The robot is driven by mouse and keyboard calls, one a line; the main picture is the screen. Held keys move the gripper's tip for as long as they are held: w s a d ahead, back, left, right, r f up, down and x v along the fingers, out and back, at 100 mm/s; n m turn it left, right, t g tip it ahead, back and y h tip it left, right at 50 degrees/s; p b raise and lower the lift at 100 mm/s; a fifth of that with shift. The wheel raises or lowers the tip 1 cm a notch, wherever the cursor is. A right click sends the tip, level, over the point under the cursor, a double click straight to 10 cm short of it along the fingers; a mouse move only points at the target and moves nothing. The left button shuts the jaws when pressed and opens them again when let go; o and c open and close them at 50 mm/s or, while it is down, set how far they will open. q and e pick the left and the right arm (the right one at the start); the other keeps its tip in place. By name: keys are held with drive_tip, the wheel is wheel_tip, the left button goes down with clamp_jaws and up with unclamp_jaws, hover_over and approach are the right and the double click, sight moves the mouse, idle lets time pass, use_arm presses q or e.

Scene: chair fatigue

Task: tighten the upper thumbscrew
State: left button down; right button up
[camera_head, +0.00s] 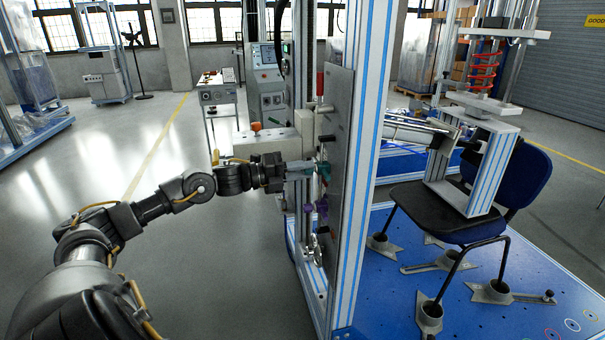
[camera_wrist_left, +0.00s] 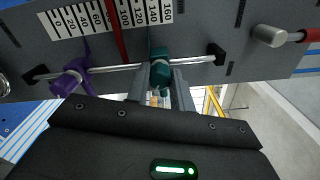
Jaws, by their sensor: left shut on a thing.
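The upper thumbscrew (camera_head: 323,170) is teal and sits on the side of the grey upright plate (camera_head: 343,120). In the left wrist view the teal thumbscrew (camera_wrist_left: 160,66) is on a thin metal rod (camera_wrist_left: 112,69) beside a printed scale. My left gripper (camera_head: 305,170) reaches it from the left. Its fingers, seen in the wrist view (camera_wrist_left: 161,88), are shut on the teal thumbscrew. A purple thumbscrew (camera_head: 321,207) is lower on the plate and also shows in the wrist view (camera_wrist_left: 70,82), apart from the fingers. My right gripper is out of view.
A blue and silver frame post (camera_head: 366,150) stands right behind the plate. A black office chair (camera_head: 445,213) stands on the blue platform (camera_head: 530,270) at the right. A control cabinet (camera_head: 268,75) stands behind. The floor at the left is clear.

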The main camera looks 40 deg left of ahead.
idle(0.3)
use_arm(q)
drive_tip(key=c, duration=1.2)
unclamp_jaws()
drive_tip(key=shift+v, duration=0.85)
drive_tip(key=shift+s+a+f+b, duration=0.2)
drive_tip(key=shift+s+b, duration=0.1)
drive_tip(key=shift+s+a+r, duration=0.1)
drive_tip(key=shift+s+a, duration=0.1)
drive_tip(key=shift+s, duration=0.15)
drive_tip(key=shift+v, duration=1.15)
drive_tip(key=p, duration=0.2)
approach(304, 171)
drive_tip(key=shift+s+a, duration=0.4)
drive_tip(key=shift+a, duration=0.1)
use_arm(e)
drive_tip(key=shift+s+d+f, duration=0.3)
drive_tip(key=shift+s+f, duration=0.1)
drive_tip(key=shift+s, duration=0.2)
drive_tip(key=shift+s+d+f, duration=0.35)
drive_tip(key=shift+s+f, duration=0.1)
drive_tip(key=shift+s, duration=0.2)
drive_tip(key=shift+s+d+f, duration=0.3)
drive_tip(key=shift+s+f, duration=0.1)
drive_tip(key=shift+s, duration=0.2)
